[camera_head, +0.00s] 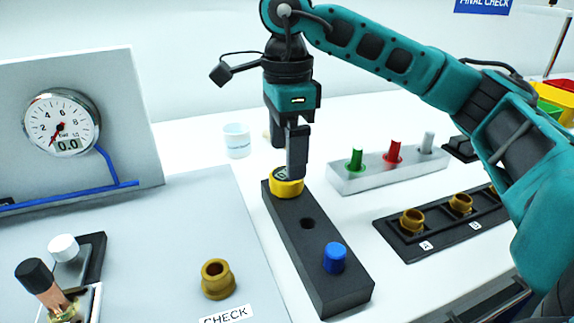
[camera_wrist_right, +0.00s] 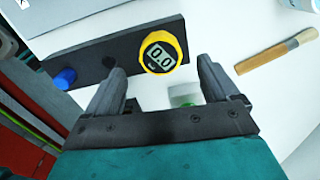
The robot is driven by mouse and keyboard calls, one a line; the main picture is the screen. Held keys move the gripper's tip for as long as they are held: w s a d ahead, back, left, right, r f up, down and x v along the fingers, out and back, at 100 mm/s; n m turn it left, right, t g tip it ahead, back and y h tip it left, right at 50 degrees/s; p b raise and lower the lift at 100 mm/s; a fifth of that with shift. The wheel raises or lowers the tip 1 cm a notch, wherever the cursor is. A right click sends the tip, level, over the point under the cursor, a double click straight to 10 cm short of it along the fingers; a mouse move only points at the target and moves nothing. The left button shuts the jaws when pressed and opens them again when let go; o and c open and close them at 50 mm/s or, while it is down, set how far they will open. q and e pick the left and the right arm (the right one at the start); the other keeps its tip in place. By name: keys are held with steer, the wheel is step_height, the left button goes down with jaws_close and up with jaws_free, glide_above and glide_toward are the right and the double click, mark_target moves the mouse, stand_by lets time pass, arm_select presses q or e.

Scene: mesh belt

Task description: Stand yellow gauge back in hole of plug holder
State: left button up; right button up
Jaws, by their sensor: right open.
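The yellow gauge (camera_head: 286,187) is at the far end of the black plug holder (camera_head: 318,270), face up, and appears upright. Its underside is hidden, so I cannot tell how deep it sits in a hole. In the right wrist view the gauge (camera_wrist_right: 160,50) shows a display of 0.0. The holder's middle hole (camera_head: 308,223) is empty. A blue plug (camera_head: 335,257) stands at the near end. My right gripper (camera_head: 296,172) is directly over the gauge. Its fingers (camera_wrist_right: 160,68) are open and spread wider than the gauge. My left gripper is not in view.
A grey block with green, red and white plugs (camera_head: 388,170) and a black rack of brass fittings (camera_head: 425,245) lie to the right. A white cup (camera_head: 236,140) stands behind. A brass fitting (camera_head: 217,279) stands left of the holder, and a brush (camera_wrist_right: 277,51) lies nearby.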

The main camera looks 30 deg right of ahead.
step_height(320, 180, up, 7)
steer(key=p, duration=0.2)
steer(key=shift+r, duration=0.2)
stand_by(0.4)
